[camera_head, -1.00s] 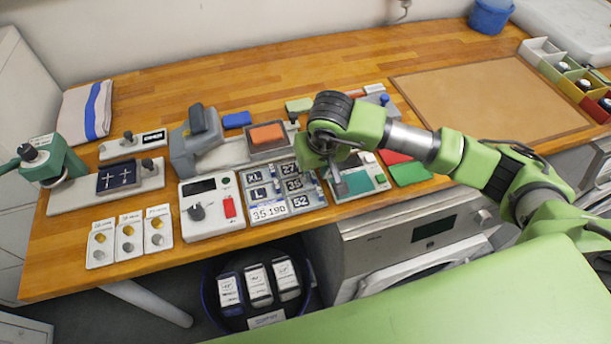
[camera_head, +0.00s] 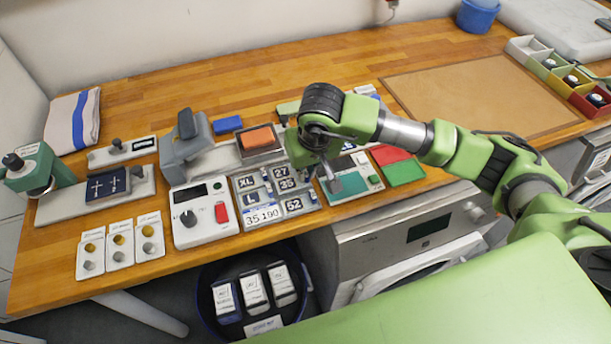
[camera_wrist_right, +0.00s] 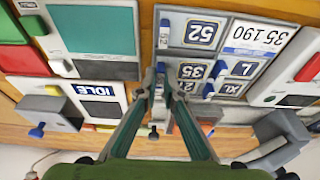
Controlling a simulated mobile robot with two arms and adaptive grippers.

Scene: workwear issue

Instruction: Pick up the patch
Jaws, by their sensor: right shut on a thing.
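My right gripper (camera_head: 329,182) points down at the right edge of the grey size rack (camera_head: 247,226), beside the teal panel (camera_head: 347,208). In the right wrist view its two fingers (camera_wrist_right: 160,78) come together on a small thin thing, mostly hidden between the tips. I cannot tell for sure whether this is the patch. The rack's cells carry dark labels, such as 52 (camera_wrist_right: 200,33) and XL (camera_wrist_right: 231,88), with small blue parts beside them. A white label reads 35 190 (camera_head: 264,215). My left gripper is not in view.
A white control box (camera_head: 204,232) stands left of the rack. An orange block (camera_head: 257,138) sits in a tray behind it. Red (camera_head: 388,154) and green (camera_head: 404,173) pads lie to the right. A brown mat (camera_head: 480,95) is clear. A dark bin (camera_head: 215,315) holds packs below.

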